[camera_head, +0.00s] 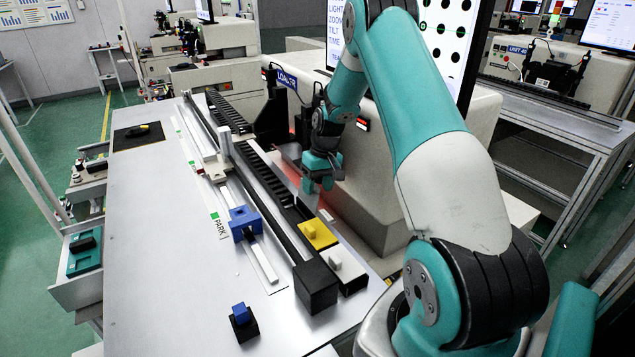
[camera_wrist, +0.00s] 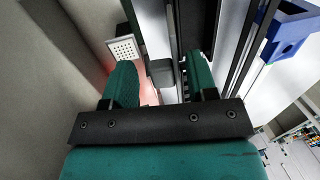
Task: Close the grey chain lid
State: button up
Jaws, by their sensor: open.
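My gripper (camera_head: 319,187) is low beside the long black chain channel (camera_head: 268,172), at the foot of the machine in the head view. In the wrist view its two teal fingers stand apart, with a small grey block (camera_wrist: 161,73) in the gap towards their tips. This may be the knob of the grey chain lid; I cannot tell whether the fingers touch it. In the head view the gripper and arm hide most of that spot.
A blue block (camera_head: 243,222) sits on the rail near the PARK label (camera_head: 219,225). A blue-knobbed black piece (camera_head: 241,322) stands at the table's front. The machine's wall (camera_wrist: 45,80) rises close on the left in the wrist view.

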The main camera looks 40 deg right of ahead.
jog(key=shift+f, duration=0.3)
jog(key=c, duration=0.8)
jog(key=shift+c, duration=0.2)
